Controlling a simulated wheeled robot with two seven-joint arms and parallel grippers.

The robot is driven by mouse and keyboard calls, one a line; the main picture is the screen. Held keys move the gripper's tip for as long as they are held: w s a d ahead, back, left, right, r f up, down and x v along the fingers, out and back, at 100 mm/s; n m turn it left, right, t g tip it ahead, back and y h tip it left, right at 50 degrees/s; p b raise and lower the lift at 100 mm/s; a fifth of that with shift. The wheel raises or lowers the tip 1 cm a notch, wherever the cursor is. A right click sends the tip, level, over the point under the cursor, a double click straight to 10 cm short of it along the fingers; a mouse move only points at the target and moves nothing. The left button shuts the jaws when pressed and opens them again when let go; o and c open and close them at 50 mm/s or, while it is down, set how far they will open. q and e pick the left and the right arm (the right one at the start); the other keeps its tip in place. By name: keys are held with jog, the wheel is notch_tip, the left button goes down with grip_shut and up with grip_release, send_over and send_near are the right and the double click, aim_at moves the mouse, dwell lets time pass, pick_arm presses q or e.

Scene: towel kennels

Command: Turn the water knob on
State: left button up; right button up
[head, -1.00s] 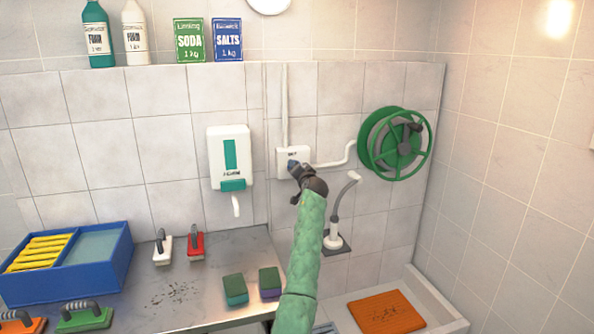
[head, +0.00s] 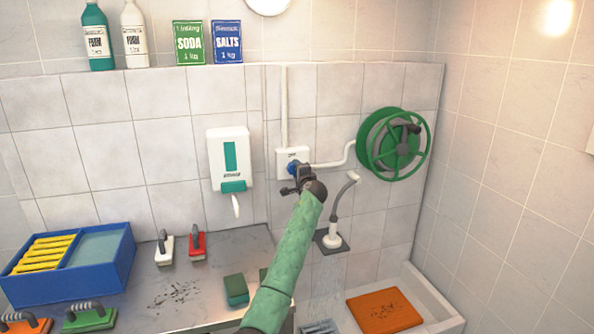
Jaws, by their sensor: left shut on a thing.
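The water knob (head: 293,168) is a small blue knob on the white wall box (head: 285,155), where pipes meet. Its right side is partly hidden by my left gripper (head: 297,173). My left gripper is dark, at the end of the green-sleeved arm, and is shut on the knob in front of the box. My right gripper is not in view.
A green hose reel (head: 372,160) hangs on the wall at right, joined to the box by a white pipe. A soap dispenser (head: 215,155) is left of the box. Brushes and sponges lie on the metal counter (head: 205,295).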

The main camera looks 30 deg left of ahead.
pick_arm(q)
jog(key=shift+d+f, duration=0.1)
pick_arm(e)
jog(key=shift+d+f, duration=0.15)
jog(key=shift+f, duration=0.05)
pick_arm(q)
jog(key=o, duration=1)
jog(key=shift+c, duration=0.2)
jog(key=b+v, duration=0.3)
jog(key=v, duration=0.4)
jog(key=shift+s+d, duration=0.15)
jog(key=shift+d, duration=0.15)
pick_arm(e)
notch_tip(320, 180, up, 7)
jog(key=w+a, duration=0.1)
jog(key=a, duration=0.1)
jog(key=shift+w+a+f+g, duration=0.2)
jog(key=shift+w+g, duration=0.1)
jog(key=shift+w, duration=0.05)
